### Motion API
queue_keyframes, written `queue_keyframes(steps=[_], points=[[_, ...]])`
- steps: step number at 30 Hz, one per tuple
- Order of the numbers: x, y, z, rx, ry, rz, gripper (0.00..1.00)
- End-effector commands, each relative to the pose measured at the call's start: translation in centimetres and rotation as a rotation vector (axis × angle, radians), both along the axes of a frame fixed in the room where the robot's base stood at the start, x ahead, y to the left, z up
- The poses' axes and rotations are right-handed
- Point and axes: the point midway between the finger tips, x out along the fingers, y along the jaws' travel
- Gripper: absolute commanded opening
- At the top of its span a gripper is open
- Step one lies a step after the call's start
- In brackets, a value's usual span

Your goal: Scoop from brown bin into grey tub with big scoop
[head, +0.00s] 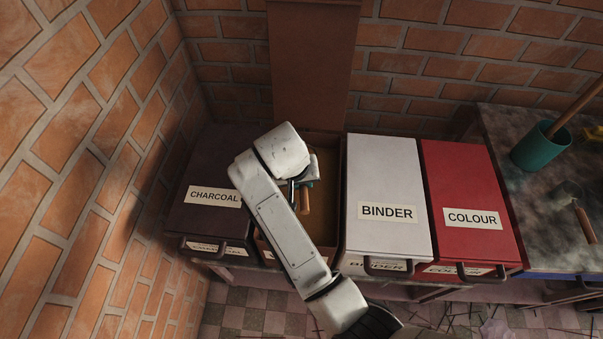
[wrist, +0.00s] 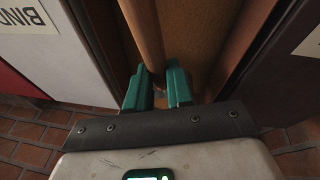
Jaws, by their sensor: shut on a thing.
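The brown bin (head: 327,218) stands between the charcoal and binder bins, with its brown lid (head: 312,60) raised against the back wall. My gripper (head: 304,184) is over the open bin, pointing down into it. In the wrist view its teal fingers (wrist: 157,90) are shut on a wooden handle (wrist: 144,32), taken as the big scoop's. The handle also shows below the fingers in the head view (head: 305,202). The bin's tan wood (wrist: 192,30) shows close behind the fingers. I see no grey tub.
The closed charcoal bin (head: 205,170) is on the left, against the side brick wall. The closed white binder bin (head: 385,170) and red colour bin (head: 465,185) are on the right. A worktop beyond holds a teal pot (head: 538,147) and a wooden-handled tool (head: 585,223).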

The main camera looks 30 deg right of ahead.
Motion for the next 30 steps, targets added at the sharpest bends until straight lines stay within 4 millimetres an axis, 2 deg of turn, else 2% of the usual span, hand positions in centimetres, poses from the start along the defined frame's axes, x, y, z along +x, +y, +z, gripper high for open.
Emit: queue_keyframes(steps=[1, 9, 30], points=[[-0.3, 0.1, 0.9, -0.007, -0.016, 0.003, 0.00], [-1.8, 0.7, 2.9, -0.038, -0.093, 0.003, 0.00], [-7.6, 3.1, 5.8, -0.053, -0.126, 0.002, 0.00]])
